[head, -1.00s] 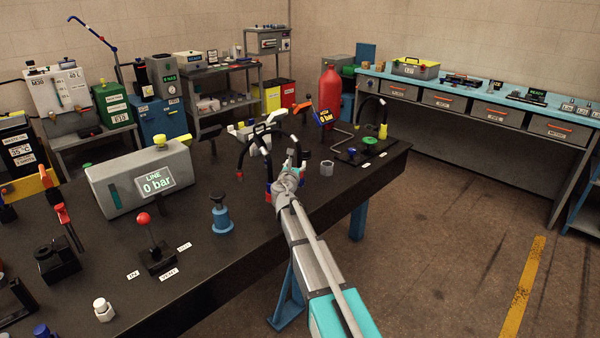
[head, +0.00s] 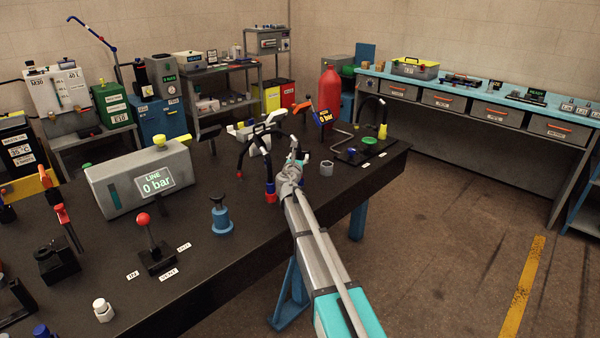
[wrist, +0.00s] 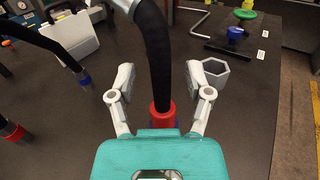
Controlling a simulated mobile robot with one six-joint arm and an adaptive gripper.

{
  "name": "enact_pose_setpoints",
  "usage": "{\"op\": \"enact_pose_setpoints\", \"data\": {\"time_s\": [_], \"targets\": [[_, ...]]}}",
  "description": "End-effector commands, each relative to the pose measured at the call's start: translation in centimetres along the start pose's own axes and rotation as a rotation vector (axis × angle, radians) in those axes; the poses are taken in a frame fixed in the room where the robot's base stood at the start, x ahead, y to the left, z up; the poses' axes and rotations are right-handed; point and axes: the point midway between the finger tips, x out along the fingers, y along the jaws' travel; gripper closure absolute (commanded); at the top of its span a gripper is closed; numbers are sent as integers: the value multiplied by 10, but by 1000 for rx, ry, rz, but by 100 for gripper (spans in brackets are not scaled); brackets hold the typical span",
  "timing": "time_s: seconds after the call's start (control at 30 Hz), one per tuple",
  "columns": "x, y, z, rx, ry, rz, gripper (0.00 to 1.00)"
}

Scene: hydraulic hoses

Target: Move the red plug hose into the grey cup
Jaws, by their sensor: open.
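The red plug hose is a thick black hose with a red collar (wrist: 162,112). In the wrist view it rises between the two fingers of my gripper (wrist: 162,82). The fingers are open, one on each side of the hose, with gaps visible. The grey cup (wrist: 212,72) is a small grey hollow piece just beyond the right finger. In the head view the cup (head: 327,168) stands on the dark bench, right of my gripper (head: 296,157). My arm and gripper partly hide the hose there.
In the wrist view, a blue-ended hose (wrist: 84,78) and another red-ended hose (wrist: 15,133) lie left of the gripper. A red bottle (head: 330,95) stands behind the cup. A plate with a green disc (head: 369,140) is to its right. The bench front right of my arm is clear.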

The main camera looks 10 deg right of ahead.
Motion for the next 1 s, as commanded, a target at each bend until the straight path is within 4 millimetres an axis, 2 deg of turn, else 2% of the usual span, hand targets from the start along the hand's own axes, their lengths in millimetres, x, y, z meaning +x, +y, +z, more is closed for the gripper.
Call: {"op": "enact_pose_setpoints", "data": {"time_s": [0.13,0.7,1.0], "targets": [[9,0,0,0,0,0,35],[8,0,0,0,0,1,37],[8,1,0,0,0,1,92]]}}
